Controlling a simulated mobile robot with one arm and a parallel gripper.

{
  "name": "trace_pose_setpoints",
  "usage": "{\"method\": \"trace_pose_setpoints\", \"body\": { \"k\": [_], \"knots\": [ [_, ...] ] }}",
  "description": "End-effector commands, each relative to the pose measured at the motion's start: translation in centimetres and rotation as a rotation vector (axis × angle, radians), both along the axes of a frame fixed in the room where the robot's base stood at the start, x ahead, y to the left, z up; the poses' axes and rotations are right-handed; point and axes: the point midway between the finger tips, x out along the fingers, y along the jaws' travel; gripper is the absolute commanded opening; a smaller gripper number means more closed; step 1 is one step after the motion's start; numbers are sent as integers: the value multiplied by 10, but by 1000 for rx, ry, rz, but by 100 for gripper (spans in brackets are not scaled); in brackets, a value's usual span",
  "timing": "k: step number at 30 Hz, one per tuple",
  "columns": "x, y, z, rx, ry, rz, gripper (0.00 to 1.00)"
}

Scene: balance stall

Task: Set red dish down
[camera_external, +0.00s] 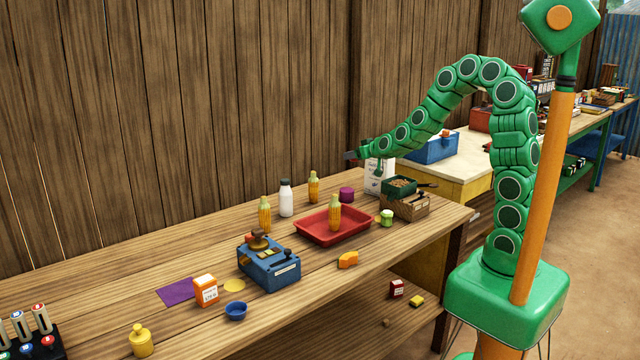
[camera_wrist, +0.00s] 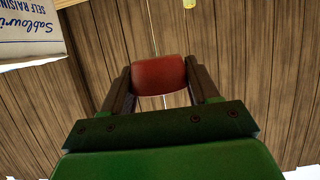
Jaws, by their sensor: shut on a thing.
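My gripper (camera_external: 352,155) is raised above the right part of the wooden table, near a white flour bag (camera_external: 376,178). In the wrist view my gripper (camera_wrist: 160,78) is shut on the red dish (camera_wrist: 160,75), a small rounded red piece between the two dark fingers. The dish cannot be made out in the external view. The flour bag also shows in the wrist view (camera_wrist: 28,32), at the upper left with its print upside down. The wooden table (camera_external: 120,290) lies below my gripper.
A red tray (camera_external: 312,235) holds a corn cob. More cobs, a white bottle (camera_external: 286,199), a purple pot (camera_external: 347,194), a green-lidded jar (camera_external: 387,217) and a wooden crate (camera_external: 410,208) stand around.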

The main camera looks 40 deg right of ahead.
Motion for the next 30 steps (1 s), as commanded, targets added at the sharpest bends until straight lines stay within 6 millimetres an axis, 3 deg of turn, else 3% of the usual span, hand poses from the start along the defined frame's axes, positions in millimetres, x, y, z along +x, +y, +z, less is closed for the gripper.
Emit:
{"method": "trace_pose_setpoints", "body": {
  "k": [11, 30],
  "knots": [
    [13, 58, -2, 0, 4, 29, 30],
    [16, 202, 1, 0, 6, 91, 30]
  ]
}}
